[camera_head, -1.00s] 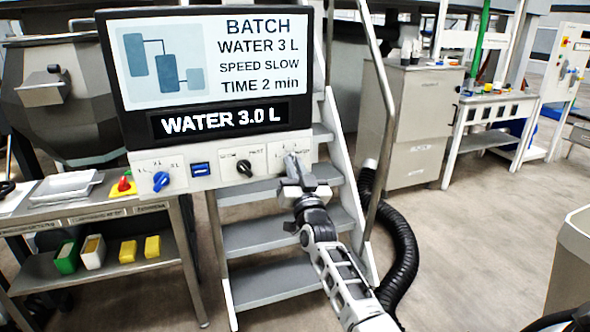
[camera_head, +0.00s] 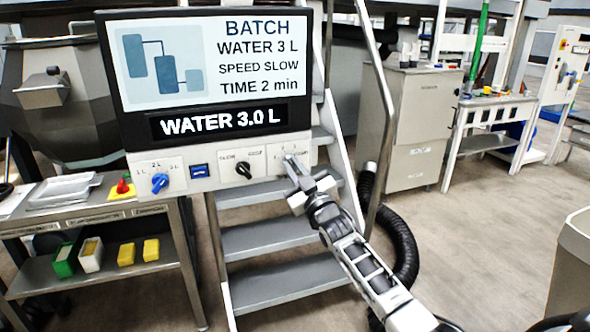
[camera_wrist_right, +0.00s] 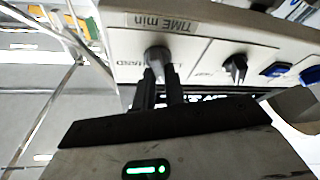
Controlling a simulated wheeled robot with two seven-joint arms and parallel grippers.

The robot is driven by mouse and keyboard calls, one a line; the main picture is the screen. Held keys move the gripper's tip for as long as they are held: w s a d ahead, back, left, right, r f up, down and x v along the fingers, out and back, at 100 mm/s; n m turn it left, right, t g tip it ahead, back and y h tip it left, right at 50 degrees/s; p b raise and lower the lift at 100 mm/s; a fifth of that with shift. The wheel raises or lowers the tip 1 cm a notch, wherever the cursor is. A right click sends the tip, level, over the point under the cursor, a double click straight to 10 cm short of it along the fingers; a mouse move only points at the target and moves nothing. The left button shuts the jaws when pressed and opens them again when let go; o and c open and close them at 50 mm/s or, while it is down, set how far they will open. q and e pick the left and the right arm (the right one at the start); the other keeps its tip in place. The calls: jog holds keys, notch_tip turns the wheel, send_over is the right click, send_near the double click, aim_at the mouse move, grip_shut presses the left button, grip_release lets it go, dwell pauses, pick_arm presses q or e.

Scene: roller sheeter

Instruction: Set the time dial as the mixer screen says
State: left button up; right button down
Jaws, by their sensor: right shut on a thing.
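The mixer screen (camera_head: 212,58) shows "BATCH, WATER 3 L, SPEED SLOW, TIME 2 min", with "WATER 3.0 L" on the display (camera_head: 220,120) below. The grey time dial (camera_wrist_right: 157,56) is at the right end of the control panel (camera_head: 215,182), under the "TIME min" label (camera_wrist_right: 163,23) in the right wrist view. My right gripper (camera_head: 291,164) is shut on the time dial, its two fingers (camera_wrist_right: 160,82) on either side of the knob. The fingers hide much of the dial and its scale, so I cannot tell its setting. My left gripper is not in view.
Left of the time dial are the black speed dial (camera_head: 243,168), a blue switch (camera_head: 200,171) and the blue water dial (camera_head: 160,182). Metal steps (camera_head: 268,235) stand behind my right arm. A shelf table (camera_head: 90,213) with trays is at left.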

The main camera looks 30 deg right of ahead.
jog(key=shift+f, duration=0.2)
jog(key=c, duration=1.5)
grip_release()
jog(key=shift+r, duration=0.1)
jog(key=shift+o, duration=0.2)
jog(key=b+v, duration=0.1)
jog(key=v, duration=1.5)
jog(key=shift+r, duration=0.15)
